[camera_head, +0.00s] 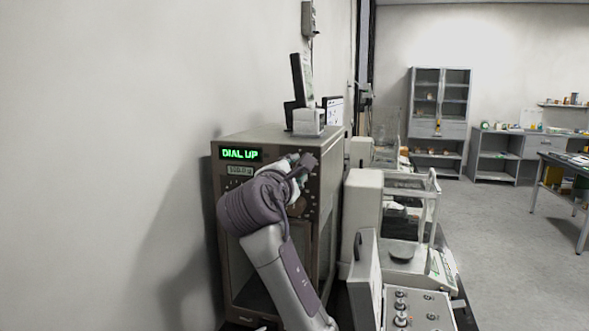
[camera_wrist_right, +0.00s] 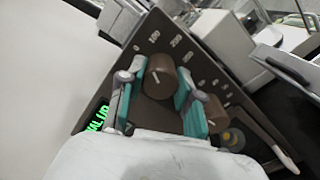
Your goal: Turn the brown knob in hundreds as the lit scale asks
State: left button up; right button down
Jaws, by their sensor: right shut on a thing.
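The lit scale (camera_head: 262,190) is a tall brown-grey cabinet with a green display (camera_head: 240,153) reading "DIAL UP". The display also shows, partly hidden, in the right wrist view (camera_wrist_right: 97,119). My right gripper (camera_head: 304,164) is at the cabinet's front panel and hides the knob in the head view. In the right wrist view the brown knob (camera_wrist_right: 161,80) sits between the teal finger pads of my right gripper (camera_wrist_right: 158,92), which is shut on it. The knob has a pale pointer line, and a row of marks beginning 0, 100, 200 runs above it.
A second brown knob (camera_wrist_right: 217,112) sits beside the right finger. A white balance (camera_head: 403,253) and a control box (camera_head: 415,309) stand right of the cabinet. A wall is close on the left. Open floor (camera_head: 505,235) lies farther right.

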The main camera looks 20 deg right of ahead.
jog(key=shift+m, duration=1.1)
jog(key=shift+f, duration=0.1)
jog(key=c, duration=0.8)
grip_release()
jog(key=shift+o, duration=0.2)
jog(key=shift+a, duration=0.1)
jog(key=v, duration=1.2)
jog(key=shift+w, duration=0.1)
